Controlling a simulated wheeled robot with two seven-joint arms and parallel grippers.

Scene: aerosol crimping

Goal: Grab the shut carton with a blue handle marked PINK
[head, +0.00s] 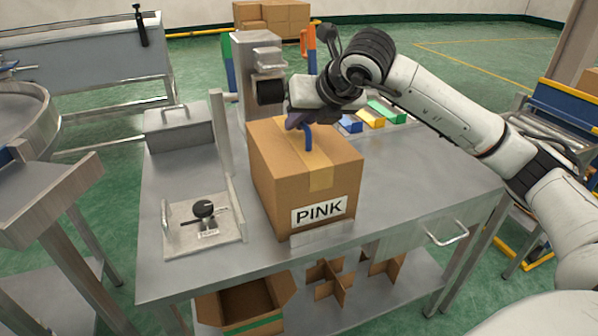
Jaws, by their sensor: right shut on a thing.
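The shut carton (275,177) stands on the steel table, with tape over its top and a white label reading PINK (319,211) on its front. A blue handle (309,138) rises from its top. My right gripper (297,122) is at the carton's top, shut on the blue handle; its fingertips are partly hidden by the wrist. My left gripper is not in view.
The steel table (420,190) is bare to the right of the carton. A metal fixture with a black knob (203,209) stands at left, before a lidded steel box (180,130). Blue, yellow and green blocks (370,118) lie behind. An open carton (245,300) is on the lower shelf.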

